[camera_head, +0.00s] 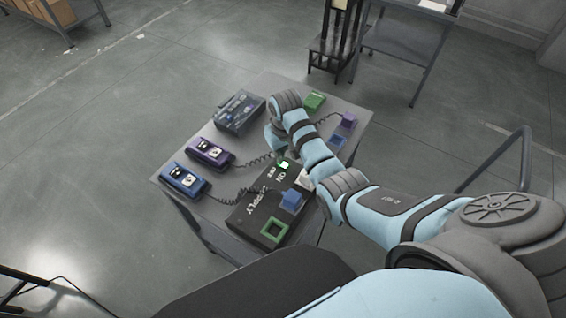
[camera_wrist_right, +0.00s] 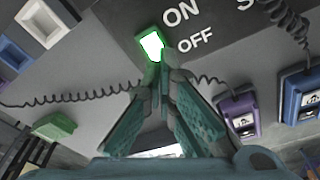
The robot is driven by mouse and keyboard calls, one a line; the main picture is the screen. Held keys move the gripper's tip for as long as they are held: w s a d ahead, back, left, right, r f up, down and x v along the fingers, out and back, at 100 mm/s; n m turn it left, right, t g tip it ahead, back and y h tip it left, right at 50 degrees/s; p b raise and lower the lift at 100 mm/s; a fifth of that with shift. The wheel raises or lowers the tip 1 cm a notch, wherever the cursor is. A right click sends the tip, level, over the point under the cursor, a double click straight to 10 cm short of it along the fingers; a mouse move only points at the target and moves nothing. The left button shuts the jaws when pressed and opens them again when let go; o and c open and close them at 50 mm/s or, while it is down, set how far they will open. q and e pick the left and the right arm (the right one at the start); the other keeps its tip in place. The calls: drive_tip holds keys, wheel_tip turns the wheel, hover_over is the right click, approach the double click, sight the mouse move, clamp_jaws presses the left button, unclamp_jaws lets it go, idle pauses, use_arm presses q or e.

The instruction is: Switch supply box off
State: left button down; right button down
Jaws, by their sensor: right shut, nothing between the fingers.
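The dark supply box (camera_head: 240,215) lies on the table, lettered SUPPLY, ON and OFF. Its switch (camera_head: 284,163) glows green at the box's far end. In the right wrist view the lit switch (camera_wrist_right: 151,45) sits beside the ON and OFF labels. My right gripper (camera_wrist_right: 163,58) is shut and empty. Its fingertips are at the switch's lower edge and overlap it in the picture; I cannot tell whether they touch. In the head view my right forearm and wrist reach over the table, and the fingertips are hard to make out. My left gripper is not in view.
On the table (camera_head: 262,92) are a blue device (camera_head: 184,181), a purple device (camera_head: 208,153), a grey case (camera_head: 239,111) and a green block (camera_head: 315,101). Coiled cords run to a blue plug (camera_head: 291,201) and a purple plug (camera_head: 348,120). A green socket frame (camera_head: 273,232) sits on the box.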

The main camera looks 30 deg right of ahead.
drive_tip(key=shift+s+f+b, duration=0.1)
drive_tip(key=shift+f+b, duration=0.4)
drive_tip(key=shift+f, duration=0.45)
idle(0.3)
drive_tip(key=shift+r, duration=0.1)
wheel_tip(320, 180, up, 3)
drive_tip(key=p, duration=0.3)
drive_tip(key=shift+r, duration=1.95)
drive_tip(key=shift+d, duration=0.1)
